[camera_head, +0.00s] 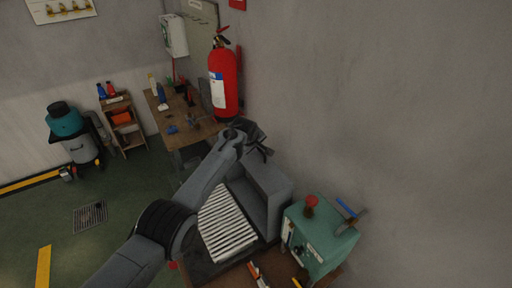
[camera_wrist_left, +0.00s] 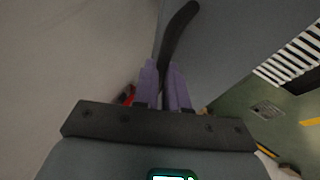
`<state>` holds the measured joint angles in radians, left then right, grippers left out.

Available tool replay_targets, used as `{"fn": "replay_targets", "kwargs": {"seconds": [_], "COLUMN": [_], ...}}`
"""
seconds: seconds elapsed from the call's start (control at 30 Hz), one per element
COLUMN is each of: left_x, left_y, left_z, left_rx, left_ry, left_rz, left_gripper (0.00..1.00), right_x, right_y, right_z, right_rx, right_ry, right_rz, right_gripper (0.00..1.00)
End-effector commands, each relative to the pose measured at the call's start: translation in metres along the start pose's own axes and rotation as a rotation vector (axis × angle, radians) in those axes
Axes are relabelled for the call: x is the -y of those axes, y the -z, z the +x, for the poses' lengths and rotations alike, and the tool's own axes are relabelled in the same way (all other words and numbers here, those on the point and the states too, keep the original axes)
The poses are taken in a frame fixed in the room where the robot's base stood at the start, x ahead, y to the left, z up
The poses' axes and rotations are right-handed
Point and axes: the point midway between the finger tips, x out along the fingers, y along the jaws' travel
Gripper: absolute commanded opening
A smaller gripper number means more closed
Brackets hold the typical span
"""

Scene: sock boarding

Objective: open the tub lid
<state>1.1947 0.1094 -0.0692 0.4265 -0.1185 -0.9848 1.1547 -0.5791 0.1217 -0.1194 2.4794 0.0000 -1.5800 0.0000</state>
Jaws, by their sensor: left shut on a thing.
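A grey box-like tub (camera_head: 268,190) stands at the centre right, beside a panel of pale slats. Its lid cannot be told apart clearly from its body. My left arm reaches up over the slats, and my left gripper (camera_head: 260,145) is at the far upper end of the grey tub. In the left wrist view, the purple fingers of my left gripper (camera_wrist_left: 163,70) are shut on a dark curved handle (camera_wrist_left: 180,32) in front of a grey surface. Where the handle joins is not clear. My right gripper is not in view.
A green machine (camera_head: 318,240) with a red knob and a blue lever stands right of the tub. A red fire extinguisher (camera_head: 223,80) hangs on the wall beyond the gripper. A wooden workbench (camera_head: 185,128) is behind. Green floor (camera_head: 125,190) is open at left.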

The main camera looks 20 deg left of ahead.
Motion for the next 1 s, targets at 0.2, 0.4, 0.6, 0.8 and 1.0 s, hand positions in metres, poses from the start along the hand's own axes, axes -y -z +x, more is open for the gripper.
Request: {"fn": "replay_targets", "kwargs": {"seconds": [0.2,0.4,0.6,0.8,1.0], "left_x": [-0.001,0.000,0.000,0.000,-0.001], "left_y": [0.001,0.001,0.001,0.001,0.001], "left_z": [-0.001,-0.001,0.000,-0.002,-0.013], "left_rx": [-0.002,-0.002,-0.001,0.000,0.000], "left_ry": [-0.002,-0.001,0.000,0.001,-0.001], "left_rz": [-0.002,-0.002,-0.002,-0.001,-0.001], "left_gripper": [0.00,0.37,0.37,0.37,0.37], "right_x": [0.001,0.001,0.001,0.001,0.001], "right_y": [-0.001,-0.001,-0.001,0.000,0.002], "right_z": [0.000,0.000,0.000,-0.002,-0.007], "right_rx": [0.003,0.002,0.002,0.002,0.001], "right_ry": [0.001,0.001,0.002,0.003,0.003], "right_rz": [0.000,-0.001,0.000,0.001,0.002], "right_gripper": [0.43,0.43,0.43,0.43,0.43]}}
